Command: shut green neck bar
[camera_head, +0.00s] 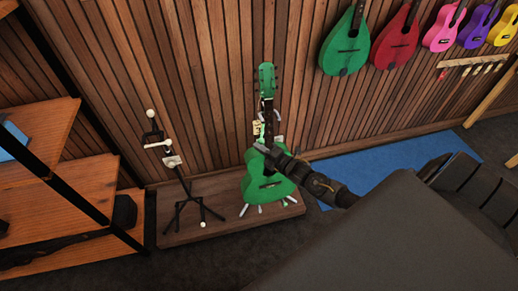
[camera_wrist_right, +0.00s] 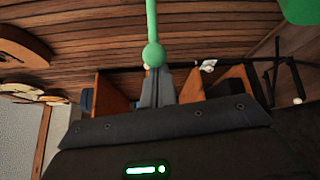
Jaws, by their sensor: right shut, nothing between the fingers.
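A green guitar (camera_head: 266,186) stands upright on a display stand in the head view, its neck (camera_head: 268,110) in front of the slatted wall. In the right wrist view, the green neck bar (camera_wrist_right: 152,25) comes down from the top and ends in a round knob (camera_wrist_right: 154,55). My right gripper (camera_head: 262,149) is in front of the guitar, near the base of its neck. In the wrist view, its shut, empty fingers (camera_wrist_right: 153,74) point up at the knob. I cannot tell whether they touch it. The arm hides part of the guitar and stand. My left gripper is out of view.
An empty black stand (camera_head: 181,182) with white tips is left of the guitar, on the same low wooden platform (camera_head: 228,226). Wooden shelves (camera_head: 50,190) are at the far left. More instruments (camera_head: 396,40) hang on the wall at right, above a blue mat (camera_head: 375,170).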

